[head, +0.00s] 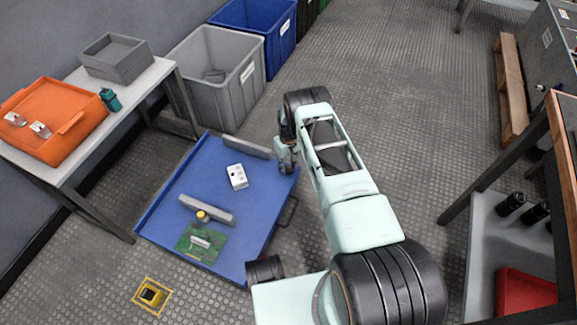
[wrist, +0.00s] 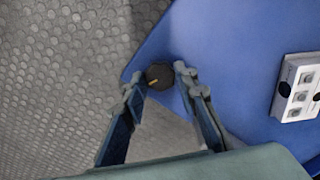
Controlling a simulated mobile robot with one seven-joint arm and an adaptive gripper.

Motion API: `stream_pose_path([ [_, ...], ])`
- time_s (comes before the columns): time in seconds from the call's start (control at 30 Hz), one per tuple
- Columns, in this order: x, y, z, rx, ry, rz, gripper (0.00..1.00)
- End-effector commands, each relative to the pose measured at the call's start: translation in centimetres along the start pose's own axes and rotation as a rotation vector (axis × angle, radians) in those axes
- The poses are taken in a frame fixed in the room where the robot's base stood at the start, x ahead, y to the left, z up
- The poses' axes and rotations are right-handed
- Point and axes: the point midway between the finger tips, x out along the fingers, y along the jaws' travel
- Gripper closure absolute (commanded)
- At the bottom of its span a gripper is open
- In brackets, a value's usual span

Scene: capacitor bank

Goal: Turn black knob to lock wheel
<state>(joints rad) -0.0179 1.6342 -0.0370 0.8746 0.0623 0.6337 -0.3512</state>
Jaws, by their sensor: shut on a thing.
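The black knob (wrist: 159,75) sits at the corner of a blue platform (head: 200,175) and has a short yellow mark on its face. My gripper (wrist: 160,80) has its two fingers on either side of the knob and is shut on it. In the head view my gripper (head: 287,158) is at the platform's right far edge, and the knob is hidden there behind my gripper. The wheel is not visible in either view. The platform also fills the upper right of the wrist view (wrist: 225,60).
A white box with buttons (head: 237,176), a green board (head: 188,241) and grey bars (head: 248,147) are on the platform. A grey bin (head: 190,85) stands behind it. A table with an orange tray (head: 60,150) is at left.

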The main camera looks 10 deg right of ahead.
Motion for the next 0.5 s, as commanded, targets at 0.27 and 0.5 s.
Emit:
stream_pose_path([
  [0.27, -0.01, -0.04, 0.00, 0.262, -0.001, 0.000, 0.97],
  [0.5, -0.01, -0.06, 0.00, 0.489, -0.001, 0.000, 0.97],
])
